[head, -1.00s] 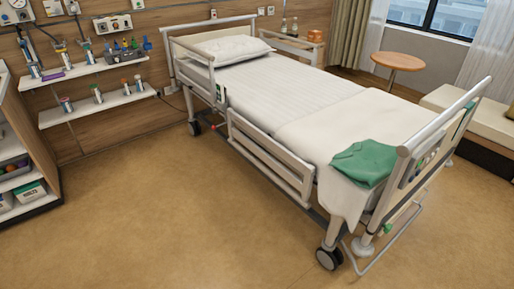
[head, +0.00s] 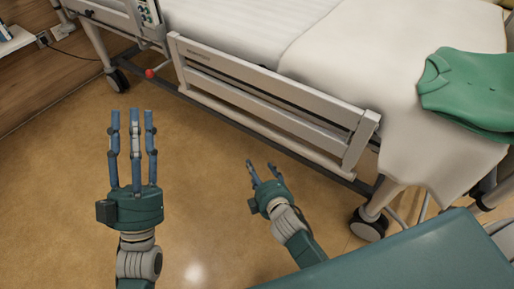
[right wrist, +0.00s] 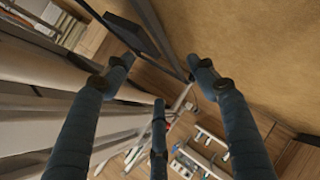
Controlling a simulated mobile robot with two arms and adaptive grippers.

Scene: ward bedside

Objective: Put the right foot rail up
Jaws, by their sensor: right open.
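The foot rail (head: 270,92) on the near side of the bed is a pale slatted panel. The rail fills part of the left side of the right wrist view. My right gripper (head: 262,171) is open and empty, in front of the rail and apart from it. In the right wrist view its fingers (right wrist: 160,85) are spread with nothing between them. My left gripper (head: 134,118) is raised over the floor, left of the rail, with its fingers extended, apart and empty.
The bed (head: 345,50) has a white blanket and a folded green garment (head: 470,90) near its foot. A castor wheel (head: 368,225) stands below the foot end. A red knob (head: 150,73) sits on the lower frame. The floor (head: 60,200) at left is clear.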

